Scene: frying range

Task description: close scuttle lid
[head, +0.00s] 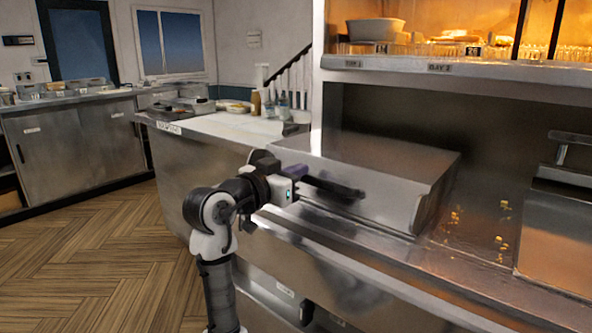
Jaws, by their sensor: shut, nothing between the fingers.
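A low stainless steel box with a broad, sloping top (395,165) sits on the counter, just beyond my gripper. It looks like the scuttle, but no label on it confirms this. Its top panel looks down over the body; I cannot tell whether this is the lid or whether it is fully closed. My gripper (350,191) is shut and empty, its dark fingers pointing right in front of the box's near face. I cannot tell if the fingers touch it. The arm hides the box's near left part.
A second steel box with a raised handle (562,240) stands at the right edge. Loose chips (500,240) lie on the steel counter between the boxes. A lit warming shelf (450,66) overhangs the counter. Bottles (270,106) stand at the back left. The wooden floor (100,250) at left is clear.

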